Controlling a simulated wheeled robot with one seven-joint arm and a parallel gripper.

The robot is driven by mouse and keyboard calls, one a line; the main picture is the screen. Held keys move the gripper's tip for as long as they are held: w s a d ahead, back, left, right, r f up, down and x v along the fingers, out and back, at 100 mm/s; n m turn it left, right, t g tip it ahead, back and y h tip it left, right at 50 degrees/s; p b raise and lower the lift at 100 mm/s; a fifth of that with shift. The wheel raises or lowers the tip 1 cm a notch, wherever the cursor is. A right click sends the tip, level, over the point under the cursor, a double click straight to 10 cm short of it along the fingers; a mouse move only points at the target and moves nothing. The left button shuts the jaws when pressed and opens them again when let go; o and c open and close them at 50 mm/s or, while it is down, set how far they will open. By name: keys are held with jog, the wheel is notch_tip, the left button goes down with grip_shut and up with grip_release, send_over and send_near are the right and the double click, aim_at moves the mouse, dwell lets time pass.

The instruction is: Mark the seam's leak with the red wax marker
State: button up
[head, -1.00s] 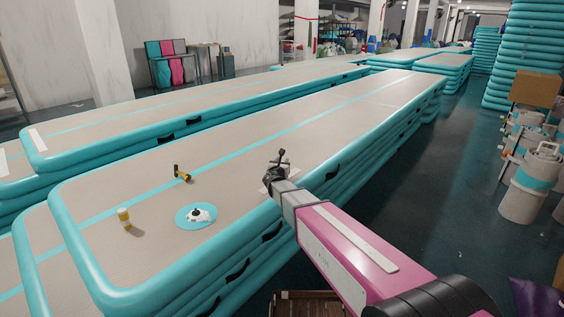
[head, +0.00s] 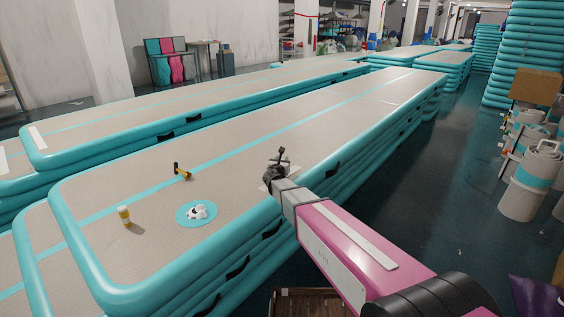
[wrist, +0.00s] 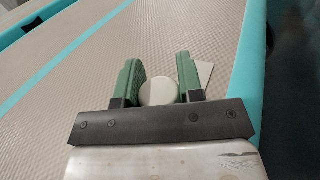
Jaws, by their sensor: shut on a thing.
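My gripper (head: 278,158) is over the near long edge of the front inflatable track (head: 330,125). In the wrist view its two green fingers (wrist: 159,72) are shut on a pale, round-ended thing (wrist: 157,93). Only its round end shows, so I cannot tell whether it is the wax marker; no red shows on it. A pale flat patch (wrist: 205,73) lies on the track beside the right finger. It also shows in the head view beside the gripper (head: 264,188). I cannot make out a leak or a red mark on any seam.
A brown crate (head: 312,302) is low in front. Rolled mats (head: 528,190) stand right. The aisle floor (head: 410,220) is mostly clear.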

jog(key=shift+f, duration=0.4)
dwell(0.8)
notch_tip(320, 180, up, 7)
dwell(0.9)
dwell(0.4)
